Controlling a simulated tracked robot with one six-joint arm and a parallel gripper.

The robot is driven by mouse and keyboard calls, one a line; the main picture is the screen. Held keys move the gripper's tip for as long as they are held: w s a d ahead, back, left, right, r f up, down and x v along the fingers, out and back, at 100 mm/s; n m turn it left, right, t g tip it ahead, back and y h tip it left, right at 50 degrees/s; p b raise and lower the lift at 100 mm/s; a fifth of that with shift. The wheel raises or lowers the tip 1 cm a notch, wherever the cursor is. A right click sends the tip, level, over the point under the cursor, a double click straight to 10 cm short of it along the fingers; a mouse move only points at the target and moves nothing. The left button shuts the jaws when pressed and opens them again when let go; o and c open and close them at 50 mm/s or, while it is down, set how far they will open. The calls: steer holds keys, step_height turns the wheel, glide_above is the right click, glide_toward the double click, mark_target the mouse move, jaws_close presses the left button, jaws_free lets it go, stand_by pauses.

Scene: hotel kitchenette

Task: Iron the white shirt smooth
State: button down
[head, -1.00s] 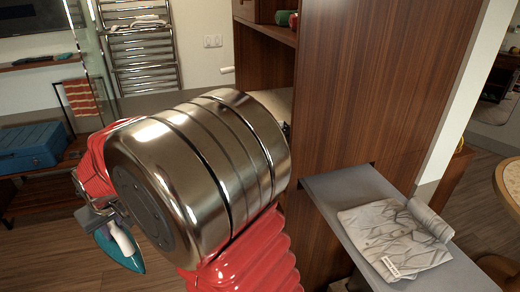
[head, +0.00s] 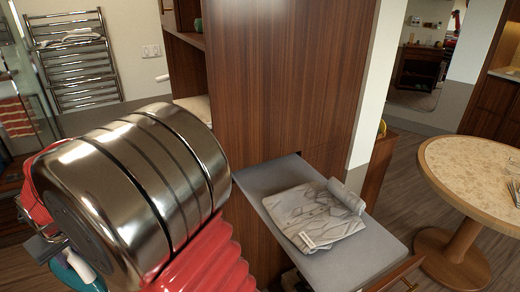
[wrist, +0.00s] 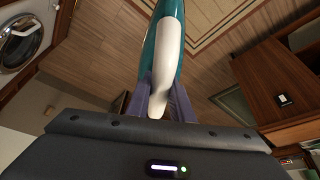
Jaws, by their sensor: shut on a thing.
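A teal iron with a white handle (wrist: 168,60) is held by my gripper (wrist: 165,103), whose fingers are shut on the handle in the wrist view. In the head view, part of the iron (head: 80,272) shows at the lower left, mostly hidden behind my arm. The white shirt (head: 318,216) lies wrinkled on a grey ironing board (head: 350,262) to the right of my arm. A part of the shirt at its far right edge is rolled or folded up. The iron is well apart from the shirt.
A tall wooden cabinet panel (head: 285,80) rises behind the board. A round table (head: 465,165) stands at the right, with floor between it and the board. A towel rack (head: 72,60) is on the back wall. The wrist view shows a washing machine (wrist: 22,40).

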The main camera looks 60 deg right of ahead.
steer(key=shift+d+r, duration=0.1)
steer(key=s+d+r+m+g+h, duration=0.1)
steer(key=s+d+r+m, duration=0.3)
steer(key=d, duration=0.6)
steer(key=s+d+r+m+g+h, duration=0.1)
steer(key=s+d+m+h, duration=0.15)
steer(key=d+m, duration=0.6)
steer(key=s+d+r+m+g+h, duration=0.1)
steer(key=s+d+r+m+g, duration=0.2)
steer(key=d, duration=0.9)
steer(key=s+d+r+m+g+y, duration=0.1)
steer(key=s+d+r+m, duration=0.2)
steer(key=s+d+m, duration=0.3)
steer(key=s+d+r+m+g+y, duration=0.1)
steer(key=s+d+r+m, duration=0.2)
steer(key=s, duration=1)
steer(key=s+d+r+m+g+y, duration=0.1)
steer(key=s+d+r+m, duration=0.2)
steer(key=s+d+m, duration=0.6)
steer(key=shift+s+d+g, duration=0.3)
steer(key=shift+d+g, duration=0.05)
steer(key=shift+g, duration=0.05)
steer(key=shift+f+y, duration=0.1)
steer(key=shift+y, duration=0.15)
